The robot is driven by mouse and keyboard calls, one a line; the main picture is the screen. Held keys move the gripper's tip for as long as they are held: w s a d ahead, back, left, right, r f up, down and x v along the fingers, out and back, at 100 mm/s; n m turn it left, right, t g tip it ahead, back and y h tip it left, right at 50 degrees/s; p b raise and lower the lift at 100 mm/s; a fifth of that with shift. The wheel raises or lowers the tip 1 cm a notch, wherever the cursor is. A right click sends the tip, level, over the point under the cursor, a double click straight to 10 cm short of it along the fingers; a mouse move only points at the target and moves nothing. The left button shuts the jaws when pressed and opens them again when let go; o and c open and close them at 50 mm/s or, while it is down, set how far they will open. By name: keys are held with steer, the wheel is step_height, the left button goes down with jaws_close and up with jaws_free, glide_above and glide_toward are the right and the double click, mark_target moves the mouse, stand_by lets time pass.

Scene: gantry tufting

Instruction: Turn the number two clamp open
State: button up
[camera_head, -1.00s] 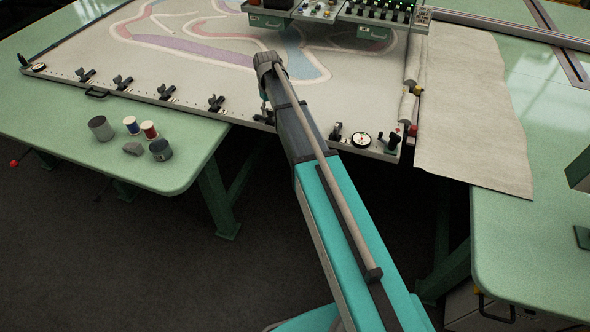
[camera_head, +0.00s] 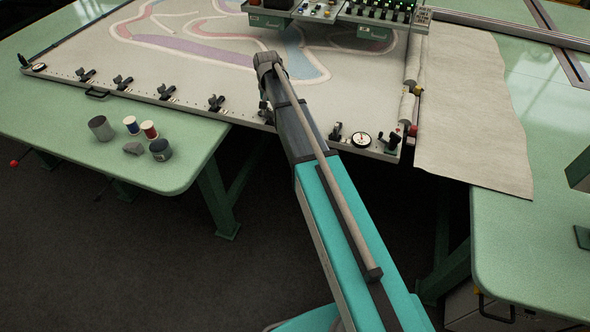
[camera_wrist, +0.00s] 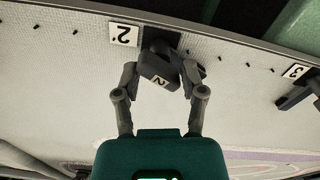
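The number two clamp (camera_wrist: 158,72) is a dark block with a white "2" on its lever. It sits on the frame edge beside a white "2" plate (camera_wrist: 124,35) in the wrist view. My gripper (camera_wrist: 160,70) reaches around it, with one finger on each side of the lever. The fingers are partly spread; a narrow gap seems to show on the left, and contact on the right is unclear. In the head view my arm partly hides this clamp (camera_head: 265,112) at the front edge of the frame.
The number three clamp (camera_wrist: 298,92) stands to the right in the wrist view. More clamps (camera_head: 216,103) line the frame edge in the head view. A round dial (camera_head: 360,139) lies to the right. Cups and thread spools (camera_head: 131,125) stand on the green table at left.

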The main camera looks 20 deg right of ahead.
steer(key=m, duration=0.2)
steer(key=shift+m, duration=0.3)
steer(key=shift+r, duration=0.2)
step_height(320, 180, up, 14)
steer(key=f+p, duration=0.1)
steer(key=p, duration=1.3)
steer(key=s+f+n+b, duration=0.2)
steer(key=s+f+b, duration=0.2)
steer(key=s, duration=0.6)
steer(key=s+f+n+b, duration=0.2)
steer(key=s+f+b, duration=0.1)
steer(key=s, duration=0.7)
steer(key=s+f+n+b, duration=0.2)
steer(key=s+f+b, duration=0.2)
steer(key=s, duration=0.6)
steer(key=shift+f+n+b, duration=0.35)
steer(key=shift+n+b, duration=0.05)
steer(key=shift+b, duration=0.2)
steer(key=shift+s+a, duration=0.1)
steer(key=shift+s, duration=0.05)
steer(key=w+r+p, duration=0.4)
steer(key=w, duration=0.6)
steer(key=w+r+n+p, duration=0.1)
steer(key=w+r+p, duration=0.3)
steer(key=w, duration=0.6)
steer(key=w+r+n+p, duration=0.1)
steer(key=w+r+p, duration=0.3)
steer(key=w, duration=0.6)
steer(key=shift+w, duration=0.15)
